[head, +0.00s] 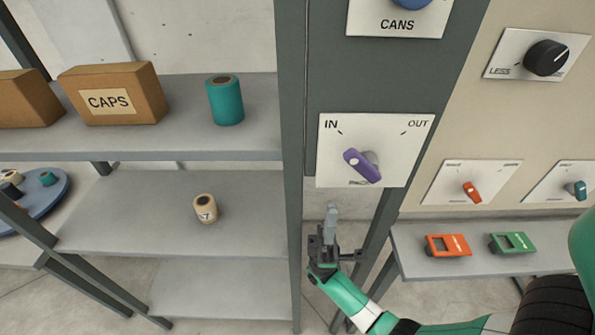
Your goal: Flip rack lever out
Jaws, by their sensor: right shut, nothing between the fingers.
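The rack lever is a purple handle (361,165) on a white plate (392,128) marked IN at upper left and OUT at upper right. The handle's raised end points to the upper left, toward IN. The plate's lower label is partly covered by the handle. My right gripper (331,217) is below the plate, pointing up, with its fingers shut and empty. It appears apart from the handle. My left gripper is not in view.
A grey shelf rack at left holds a CAPS box (112,93), a teal spool (225,100) and a cream spool (205,208). A black knob (546,57), an orange lever (471,191) and a teal lever (577,189) are at right. Orange (448,246) and green (513,243) frames lie on a shelf.

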